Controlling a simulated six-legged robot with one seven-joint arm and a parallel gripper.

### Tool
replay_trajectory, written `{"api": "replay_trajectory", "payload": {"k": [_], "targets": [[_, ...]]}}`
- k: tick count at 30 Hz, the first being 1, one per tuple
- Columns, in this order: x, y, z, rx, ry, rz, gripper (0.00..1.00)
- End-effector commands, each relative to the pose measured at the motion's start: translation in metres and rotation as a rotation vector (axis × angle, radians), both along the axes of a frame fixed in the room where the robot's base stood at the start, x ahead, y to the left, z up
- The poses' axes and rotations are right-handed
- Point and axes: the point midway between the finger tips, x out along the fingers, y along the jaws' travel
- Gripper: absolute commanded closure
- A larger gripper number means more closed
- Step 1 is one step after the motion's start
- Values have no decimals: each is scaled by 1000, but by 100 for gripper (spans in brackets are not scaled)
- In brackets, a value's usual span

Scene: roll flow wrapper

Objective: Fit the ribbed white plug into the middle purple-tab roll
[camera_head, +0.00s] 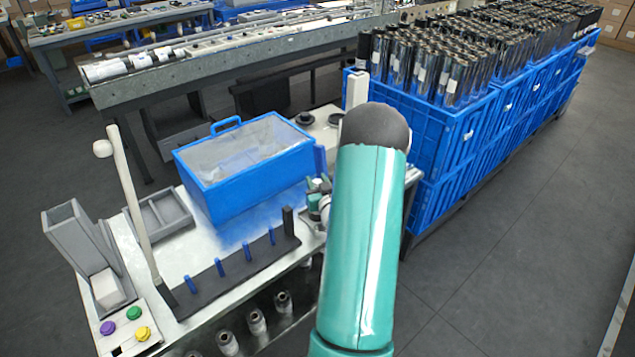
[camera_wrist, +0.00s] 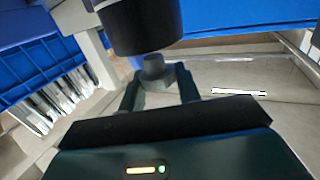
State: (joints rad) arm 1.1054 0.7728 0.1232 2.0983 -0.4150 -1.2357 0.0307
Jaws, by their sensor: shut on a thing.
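My gripper (camera_wrist: 158,88) is shut on a small grey piece (camera_wrist: 153,68), seen between its fingertips in the wrist view. I take it for the plug; ribs and a clear white colour cannot be made out. A large black cylinder (camera_wrist: 140,24) is just beyond the fingertips, and I cannot tell whether it touches the piece. In the head view my teal arm hides most of my gripper, at the right end of the white table (camera_head: 187,238). Several dark rolls with light grey ends (camera_head: 257,322) show below the table's front edge. No purple tab is readable on them.
A blue bin (camera_head: 215,180) stands on the table behind a black rack (camera_head: 235,275) with blue pegs. A pale post (camera_head: 133,205) and a panel with purple, green and yellow buttons (camera_head: 135,313) are at left. Blue crates (camera_head: 435,125) of dark rolls stand at right. Floor at lower right is clear.

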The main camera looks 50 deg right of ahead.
Motion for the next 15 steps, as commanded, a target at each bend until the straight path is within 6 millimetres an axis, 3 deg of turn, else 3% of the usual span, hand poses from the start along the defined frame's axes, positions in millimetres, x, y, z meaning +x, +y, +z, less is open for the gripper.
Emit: {"api": "replay_trajectory", "payload": {"k": [15], "targets": [[0, 0, 11, -1, 1, 0, 88]]}}
